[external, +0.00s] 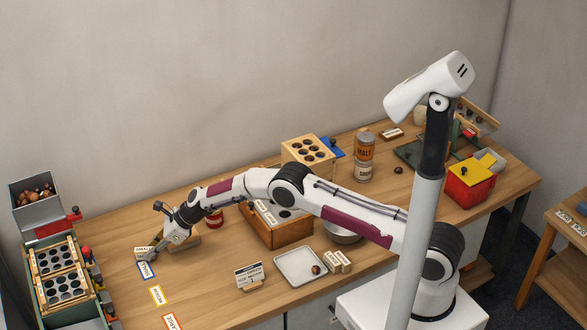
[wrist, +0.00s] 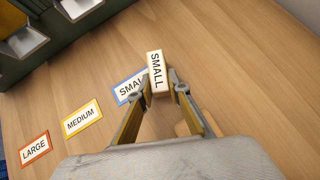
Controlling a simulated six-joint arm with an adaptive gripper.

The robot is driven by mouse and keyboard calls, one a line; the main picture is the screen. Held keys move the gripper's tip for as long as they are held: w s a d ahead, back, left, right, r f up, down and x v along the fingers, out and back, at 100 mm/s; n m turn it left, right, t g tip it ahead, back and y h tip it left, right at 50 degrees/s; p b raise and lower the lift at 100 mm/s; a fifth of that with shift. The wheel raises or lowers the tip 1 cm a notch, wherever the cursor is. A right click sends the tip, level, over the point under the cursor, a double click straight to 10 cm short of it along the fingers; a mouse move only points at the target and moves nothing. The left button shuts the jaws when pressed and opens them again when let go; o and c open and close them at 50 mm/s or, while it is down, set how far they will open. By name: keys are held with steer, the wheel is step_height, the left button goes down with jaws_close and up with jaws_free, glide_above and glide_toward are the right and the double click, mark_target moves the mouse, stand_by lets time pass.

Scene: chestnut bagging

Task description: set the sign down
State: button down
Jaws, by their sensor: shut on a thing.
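The sign (wrist: 157,72) is a small cream block lettered SMALL. My gripper (wrist: 160,85) is shut on it, with one finger on each side, in the wrist view. The sign also shows in the external view (external: 142,251), at the tip of my gripper (external: 152,254) near the left end of the table. A blue-edged card (wrist: 128,87) lettered SMALL lies flat beside the sign, partly covered by it and a finger. I cannot tell whether the sign touches the table or the card.
A yellow-edged MEDIUM card (wrist: 81,119) and a red-edged LARGE card (wrist: 34,149) lie in line with the blue one. A sorting machine (external: 62,280) stands at the left. A standing notice (external: 250,275) and a metal tray (external: 300,266) are to the right.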

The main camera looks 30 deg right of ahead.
steer(key=shift+f, duration=0.1)
steer(key=c, duration=1.9)
jaws_free()
steer(key=shift+v, duration=0.9)
steer(key=v, duration=1)
steer(key=shift+d+r, duration=0.15)
steer(key=shift+r, duration=0.05)
